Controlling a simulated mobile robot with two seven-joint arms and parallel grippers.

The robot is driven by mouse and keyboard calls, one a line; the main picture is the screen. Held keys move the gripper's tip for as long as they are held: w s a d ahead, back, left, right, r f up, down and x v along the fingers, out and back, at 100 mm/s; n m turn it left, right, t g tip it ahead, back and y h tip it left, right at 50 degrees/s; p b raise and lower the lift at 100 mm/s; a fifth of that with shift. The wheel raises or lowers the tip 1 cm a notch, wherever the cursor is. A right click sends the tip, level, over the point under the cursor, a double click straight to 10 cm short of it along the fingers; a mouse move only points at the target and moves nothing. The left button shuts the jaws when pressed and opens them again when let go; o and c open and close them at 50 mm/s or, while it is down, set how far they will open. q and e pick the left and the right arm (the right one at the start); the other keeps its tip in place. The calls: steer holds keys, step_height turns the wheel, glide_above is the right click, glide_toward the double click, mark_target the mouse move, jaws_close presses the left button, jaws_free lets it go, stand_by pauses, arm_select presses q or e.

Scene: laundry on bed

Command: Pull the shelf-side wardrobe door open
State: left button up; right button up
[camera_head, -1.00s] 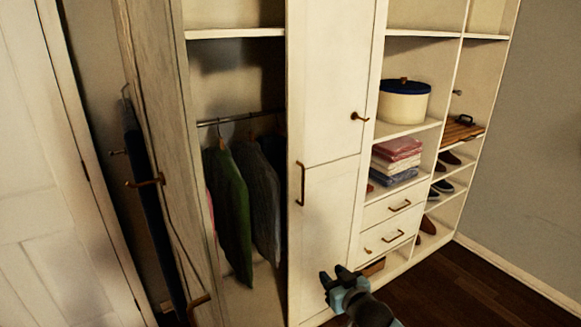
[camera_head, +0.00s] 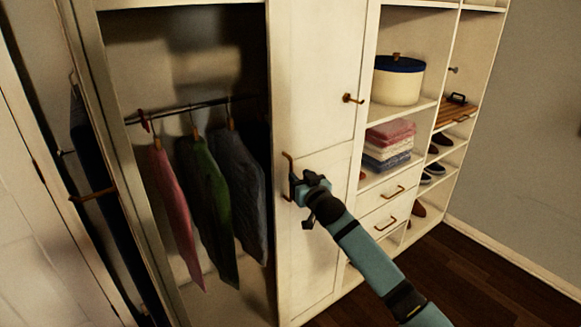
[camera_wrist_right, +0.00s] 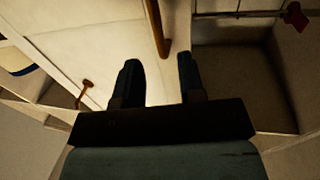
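The shelf-side wardrobe door (camera_head: 314,70) is a tall white panel door. It looks closed, between the hanging clothes and the shelves. Its long bronze bar handle (camera_head: 287,160) is on its left edge, partly hidden by my right gripper (camera_head: 298,190), which is at the handle's lower part. In the right wrist view, the two dark fingers (camera_wrist_right: 161,82) are spread apart, and the end of the handle (camera_wrist_right: 156,28) is just ahead of the gap between them. I cannot tell whether they touch it. My left gripper is not in view.
The other wardrobe door (camera_head: 125,180) stands open at left. Pink, green and grey clothes (camera_head: 208,190) hang inside. Right of the closed door are shelves with a blue-lidded box (camera_head: 398,82), folded cloths (camera_head: 389,150) and drawers (camera_head: 388,205). Dark floor (camera_head: 470,280) is free at right.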

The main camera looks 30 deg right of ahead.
mark_target(291, 167)
steer(key=w, duration=0.6)
steer(key=shift+w+d, duration=0.2)
steer(key=shift+w, duration=0.1)
jaws_close()
